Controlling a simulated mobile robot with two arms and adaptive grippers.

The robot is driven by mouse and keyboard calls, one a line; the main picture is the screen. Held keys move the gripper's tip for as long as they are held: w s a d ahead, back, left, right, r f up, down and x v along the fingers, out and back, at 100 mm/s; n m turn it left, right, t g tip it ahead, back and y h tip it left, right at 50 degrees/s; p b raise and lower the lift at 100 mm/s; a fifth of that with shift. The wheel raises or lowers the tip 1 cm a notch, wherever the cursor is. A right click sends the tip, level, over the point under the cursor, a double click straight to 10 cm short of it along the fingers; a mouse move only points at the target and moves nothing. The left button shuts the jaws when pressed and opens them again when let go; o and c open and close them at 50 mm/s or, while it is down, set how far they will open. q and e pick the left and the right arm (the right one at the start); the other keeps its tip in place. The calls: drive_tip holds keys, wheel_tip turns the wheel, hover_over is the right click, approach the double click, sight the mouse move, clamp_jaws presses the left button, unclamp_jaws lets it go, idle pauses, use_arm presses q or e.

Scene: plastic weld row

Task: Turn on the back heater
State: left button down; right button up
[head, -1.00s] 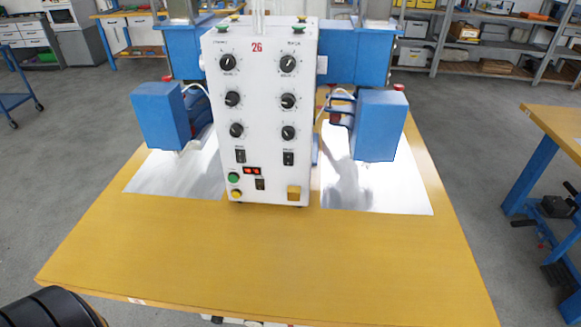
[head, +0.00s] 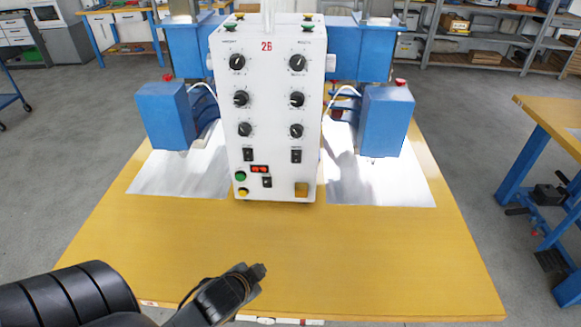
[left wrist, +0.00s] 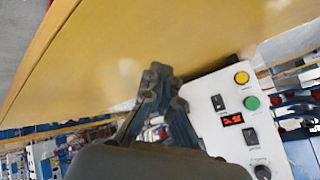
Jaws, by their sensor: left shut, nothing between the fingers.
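The labels are too small to read, so I cannot tell which is the back heater. My left gripper (head: 258,271) is shut and empty above the table's front part, apart from the box. In the left wrist view, the box (left wrist: 215,145) is right of the closed fingers (left wrist: 159,76). My right gripper is out of view.
A green button (head: 241,176), a yellow button (head: 243,192) and a yellow square (head: 301,189) are low on the box. Blue heads (head: 166,116) (head: 386,121) stand over metal plates on both sides. The table (head: 330,250) is clear in front.

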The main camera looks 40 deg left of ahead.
use_arm(q)
drive_tip(key=w+a+r+m+t+h, duration=0.3)
drive_tip(key=w+r+m+t, duration=0.1)
drive_tip(key=r+m, duration=0.3)
drive_tip(key=w+a+r+m+t+h, duration=0.3)
drive_tip(key=w+a+r+m, duration=0.1)
drive_tip(key=w+r+m, duration=0.2)
wheel_tip(320, 180, up, 2)
drive_tip(key=shift+a+r+m+t+h, duration=0.2)
drive_tip(key=shift+m+t+h, duration=0.15)
drive_tip(key=shift+m, duration=0.55)
drive_tip(key=shift+w, duration=0.15)
drive_tip(key=p, duration=0.2)
approach(300, 162)
drive_tip(key=w+d, duration=0.2)
drive_tip(key=d, duration=0.2)
drive_tip(key=w, duration=0.1)
drive_tip(key=w+a, duration=0.2)
drive_tip(key=shift+w+a+f, duration=0.2)
drive_tip(key=shift+w+f, duration=0.1)
drive_tip(key=shift+f, duration=0.05)
